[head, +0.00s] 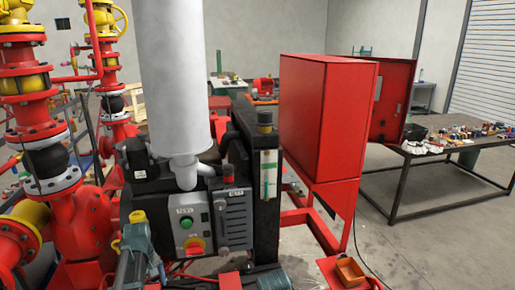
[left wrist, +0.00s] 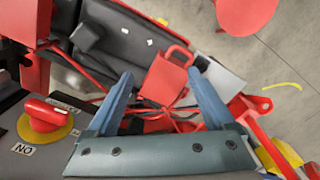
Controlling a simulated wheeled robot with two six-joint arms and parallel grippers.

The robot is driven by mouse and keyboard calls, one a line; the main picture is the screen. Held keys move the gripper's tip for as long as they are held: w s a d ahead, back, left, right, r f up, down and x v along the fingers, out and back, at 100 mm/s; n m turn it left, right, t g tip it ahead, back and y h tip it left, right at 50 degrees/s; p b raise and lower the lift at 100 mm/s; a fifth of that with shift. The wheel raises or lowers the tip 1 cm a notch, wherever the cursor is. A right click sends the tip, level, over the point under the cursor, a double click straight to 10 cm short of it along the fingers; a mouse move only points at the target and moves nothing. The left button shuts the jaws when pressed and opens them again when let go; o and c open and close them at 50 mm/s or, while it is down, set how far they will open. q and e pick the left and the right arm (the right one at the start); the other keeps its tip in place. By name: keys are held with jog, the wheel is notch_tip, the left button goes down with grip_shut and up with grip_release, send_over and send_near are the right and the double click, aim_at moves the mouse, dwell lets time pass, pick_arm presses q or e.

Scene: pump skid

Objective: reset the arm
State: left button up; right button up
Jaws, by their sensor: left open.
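My left gripper (left wrist: 159,74) is open in the left wrist view, its two blue fingers apart. A red part with a looped handle (left wrist: 165,78) shows beyond and between the fingertips; I cannot tell its distance, and no contact is visible. A red rotary knob on a yellow disc (left wrist: 45,117) lies left of the gripper there. In the head view the same knob (head: 194,245) is on a grey control box (head: 187,219) below a green button (head: 188,197). A blue-grey body (head: 136,248), apparently my left arm's end, is beside the box.
A white vertical cylinder (head: 167,80) rises above the control box. Red pipework (head: 80,225) crowds the left. A red cabinet (head: 310,115) with an open door stands right of the skid. A cluttered table (head: 470,152) is farther right, with bare floor in front.

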pick_arm(q)
jog(key=s+d+m, duration=0.6)
jog(key=s+d, duration=0.2)
jog(key=d, duration=0.6)
jog(key=s+d+m+y, duration=0.1)
jog(key=s+d+m, duration=0.6)
jog(key=d, duration=0.7)
jog(key=shift+s+d, duration=0.15)
jog(key=shift+s, duration=0.55)
